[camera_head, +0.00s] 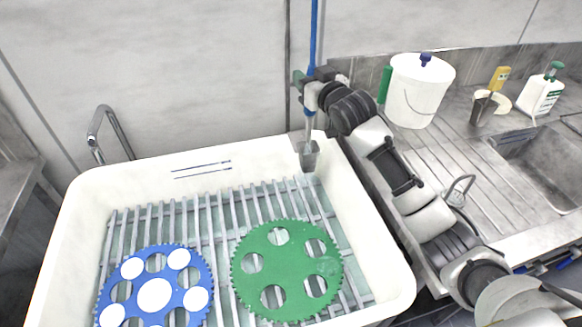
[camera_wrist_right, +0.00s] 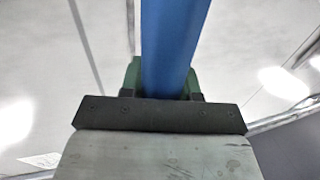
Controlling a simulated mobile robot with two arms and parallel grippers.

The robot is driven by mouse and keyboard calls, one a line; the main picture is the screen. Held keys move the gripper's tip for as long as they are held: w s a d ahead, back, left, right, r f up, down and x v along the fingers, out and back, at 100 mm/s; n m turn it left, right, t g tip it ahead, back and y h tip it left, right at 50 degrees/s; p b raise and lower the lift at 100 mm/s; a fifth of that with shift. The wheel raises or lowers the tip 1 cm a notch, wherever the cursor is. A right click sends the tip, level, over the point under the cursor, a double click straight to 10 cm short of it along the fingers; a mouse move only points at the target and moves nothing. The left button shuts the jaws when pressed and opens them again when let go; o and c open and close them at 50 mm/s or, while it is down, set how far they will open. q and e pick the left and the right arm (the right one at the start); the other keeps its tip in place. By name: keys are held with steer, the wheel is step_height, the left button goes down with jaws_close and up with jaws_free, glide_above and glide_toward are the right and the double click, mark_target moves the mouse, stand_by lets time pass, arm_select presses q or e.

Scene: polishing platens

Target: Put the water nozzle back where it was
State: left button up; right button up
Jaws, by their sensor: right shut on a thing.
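The water nozzle (camera_head: 308,150) hangs down from a blue hose (camera_head: 314,35), with its grey tip at the back right corner of the white sink basin. My right gripper (camera_head: 303,78) is shut on the nozzle's upper part, where the blue hose meets it. In the right wrist view, the blue hose (camera_wrist_right: 172,45) runs up between the green-tipped fingers (camera_wrist_right: 165,78). Whether the nozzle touches a holder is hidden by my gripper. My left gripper is not in view.
The white basin (camera_head: 385,262) holds a slatted rack with a blue platen (camera_head: 188,275) and a green platen (camera_head: 300,258). A white bucket (camera_head: 415,92), a yellow-topped bottle, and a white pump bottle (camera_head: 541,95) stand on the metal counter to the right. A metal faucet (camera_head: 108,128) is at the left.

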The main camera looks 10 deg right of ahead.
steer(key=shift+d+f+p, duration=0.1)
steer(key=shift+f+p, duration=0.2)
steer(key=shift+f, duration=4.6)
steer(key=o, duration=0.9)
steer(key=shift+f, duration=0.1)
steer(key=shift+r, duration=0.3)
glide_toward(307, 112)
steer(key=shift+w+d+f+b, duration=0.2)
steer(key=shift+d+f, duration=0.15)
steer(key=shift+f, duration=0.2)
steer(key=shift+w+d+f+b, duration=0.2)
steer(key=shift+d+f, duration=0.15)
steer(key=shift+f, duration=0.15)
